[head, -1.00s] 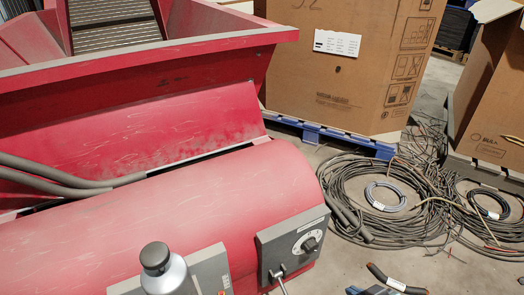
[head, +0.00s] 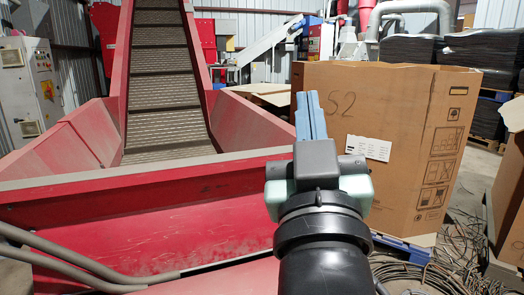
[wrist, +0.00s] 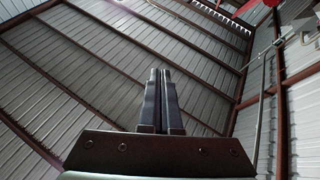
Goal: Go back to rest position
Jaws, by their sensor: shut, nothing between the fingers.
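My gripper (head: 311,97) stands upright in the middle of the head view, its blue fingers pointing up. The fingers are together with nothing between them. In the wrist view the closed gripper (wrist: 162,75) points toward the corrugated metal roof and wall of the hall. It is clear of everything around it. In the head view it covers part of the red machine's rim and the left edge of a cardboard box.
A red hopper (head: 130,195) with a slatted conveyor (head: 160,100) fills the left. A large cardboard box (head: 400,110) marked S2 stands on a blue pallet at right. Cable coils (head: 405,275) lie on the floor at lower right. A grey cabinet (head: 28,85) is far left.

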